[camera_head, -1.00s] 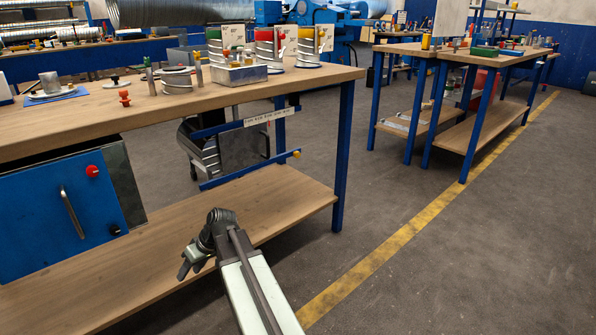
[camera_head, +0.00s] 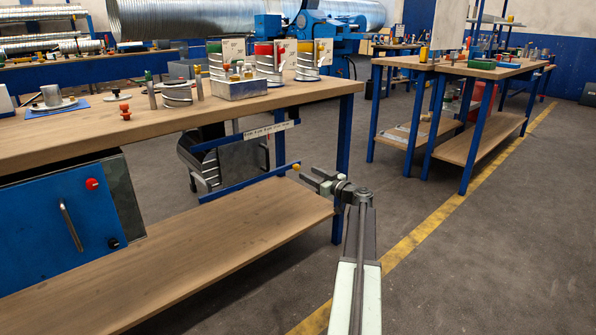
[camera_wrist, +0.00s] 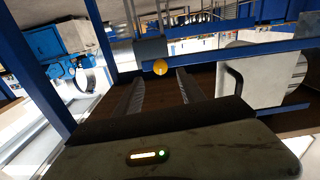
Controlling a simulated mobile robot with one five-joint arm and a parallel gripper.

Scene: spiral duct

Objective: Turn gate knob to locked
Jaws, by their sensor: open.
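The gate knob appears to be the small yellow knob (camera_head: 296,166) at the right end of the lower blue rail (camera_head: 248,182) under the workbench. In the wrist view the round yellow knob (camera_wrist: 160,67) shows ahead of my fingertips, roughly centred between them, with a small mark on its face. My gripper (camera_head: 311,175) is just right of the knob in the head view. In the wrist view my gripper (camera_wrist: 161,77) is open, with nothing between its fingers. I cannot tell whether the knob is at locked.
The workbench (camera_head: 150,122) has a blue leg (camera_head: 342,150) close to my gripper and a lower shelf (camera_head: 200,245). A blue cabinet (camera_head: 55,222) hangs at left. Open floor (camera_head: 480,260) lies to the right.

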